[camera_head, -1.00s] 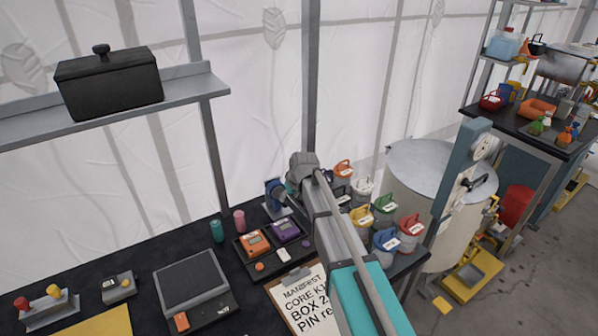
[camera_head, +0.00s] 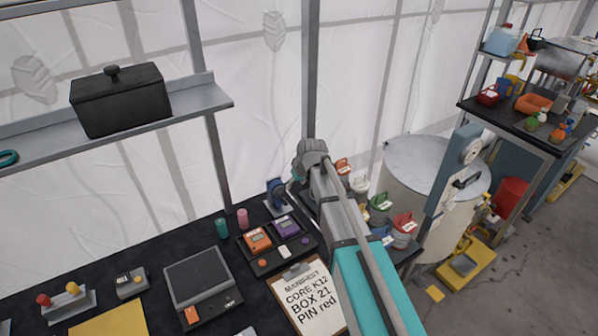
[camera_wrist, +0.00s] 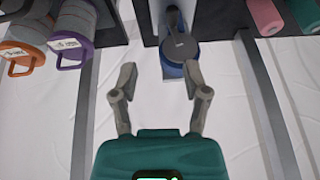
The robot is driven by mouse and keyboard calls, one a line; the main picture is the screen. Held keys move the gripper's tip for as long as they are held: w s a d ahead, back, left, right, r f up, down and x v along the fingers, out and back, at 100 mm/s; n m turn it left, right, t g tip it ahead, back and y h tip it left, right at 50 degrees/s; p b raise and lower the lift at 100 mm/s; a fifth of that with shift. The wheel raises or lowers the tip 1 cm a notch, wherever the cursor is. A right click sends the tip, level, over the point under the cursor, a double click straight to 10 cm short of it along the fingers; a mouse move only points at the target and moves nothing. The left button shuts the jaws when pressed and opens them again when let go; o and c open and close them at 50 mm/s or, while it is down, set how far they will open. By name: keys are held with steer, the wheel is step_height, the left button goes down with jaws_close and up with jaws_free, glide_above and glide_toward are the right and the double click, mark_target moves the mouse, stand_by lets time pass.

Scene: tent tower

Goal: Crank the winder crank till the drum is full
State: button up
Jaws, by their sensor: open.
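A small blue device with a dark upper part (camera_head: 276,192) stands at the back edge of the dark bench, just left of my arm's end; I take it to be the winder. In the wrist view a blue and dark grey device (camera_wrist: 181,50), likely the same one, shows beyond my fingers, right of centre. My gripper (camera_wrist: 160,76) is open and empty, with a gap between its fingers and the device. In the head view my fingers are hidden behind my arm.
Several lidded canisters (camera_head: 380,205) stand right of my arm, close to it. Orange and purple boxes (camera_head: 257,241), a clipboard (camera_head: 308,299) and a scale (camera_head: 198,280) lie on the bench. A shelf (camera_head: 150,125) with a black box hangs at upper left. A large drum-shaped tank (camera_head: 410,165) stands right.

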steer(key=shift+p+v, duration=1.55)
steer(key=shift+v, duration=0.45)
steer(key=s+d+f+m+g+h+b, duration=0.1)
steer(key=s+d+f+m+b, duration=0.1)
steer(key=s+d, duration=0.8)
steer(key=s+d+f+m+g+h+b, duration=0.2)
steer(key=s+d+f+m, duration=0.1)
steer(key=s+d, duration=0.7)
steer(key=shift+s+f+m, duration=0.3)
steer(key=shift+s+m, duration=0.5)
steer(key=shift+s, duration=0.05)
steer(key=shift+d, duration=0.15)
